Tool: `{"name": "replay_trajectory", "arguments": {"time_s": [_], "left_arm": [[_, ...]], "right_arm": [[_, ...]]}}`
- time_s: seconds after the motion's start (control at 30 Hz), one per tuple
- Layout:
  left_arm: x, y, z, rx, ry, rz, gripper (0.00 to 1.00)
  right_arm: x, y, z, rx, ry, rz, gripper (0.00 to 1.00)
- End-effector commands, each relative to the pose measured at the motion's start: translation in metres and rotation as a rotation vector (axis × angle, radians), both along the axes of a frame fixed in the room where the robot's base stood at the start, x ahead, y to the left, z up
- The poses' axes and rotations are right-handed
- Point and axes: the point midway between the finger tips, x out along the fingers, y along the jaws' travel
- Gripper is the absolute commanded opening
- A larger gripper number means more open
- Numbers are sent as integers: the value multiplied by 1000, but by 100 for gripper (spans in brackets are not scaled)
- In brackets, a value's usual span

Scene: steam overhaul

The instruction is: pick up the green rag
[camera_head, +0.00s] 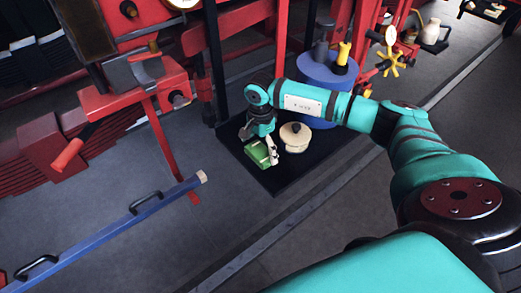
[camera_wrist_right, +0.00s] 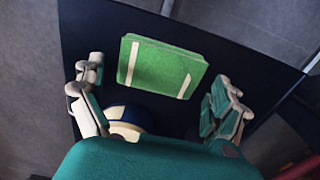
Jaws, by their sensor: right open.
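The green rag (camera_head: 258,153) is a folded green cloth with pale stripes, lying on a dark mat (camera_head: 285,182) on the floor. In the right wrist view the rag (camera_wrist_right: 160,67) lies ahead of the fingertips and roughly between them. My right gripper (camera_head: 262,140) is above and beside the rag in the head view. In the right wrist view its two fingers (camera_wrist_right: 158,90) are spread wide with nothing held between them. My left gripper is not in view.
A cream lidded pot (camera_head: 295,137) stands on the mat close to the right of the rag. A red vise stand (camera_head: 150,85) and a blue bar (camera_head: 130,222) are to the left.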

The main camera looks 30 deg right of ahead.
Motion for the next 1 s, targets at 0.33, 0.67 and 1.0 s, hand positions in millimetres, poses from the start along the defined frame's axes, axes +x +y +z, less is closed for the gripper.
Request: {"name": "replay_trajectory", "arguments": {"time_s": [0.33,0.67,1.0], "left_arm": [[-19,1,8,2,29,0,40],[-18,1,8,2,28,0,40],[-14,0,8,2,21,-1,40]], "right_arm": [[0,1,-23,1,-1,1,100],[0,0,-23,0,-1,1,69],[0,0,-22,0,-1,0,57]]}}
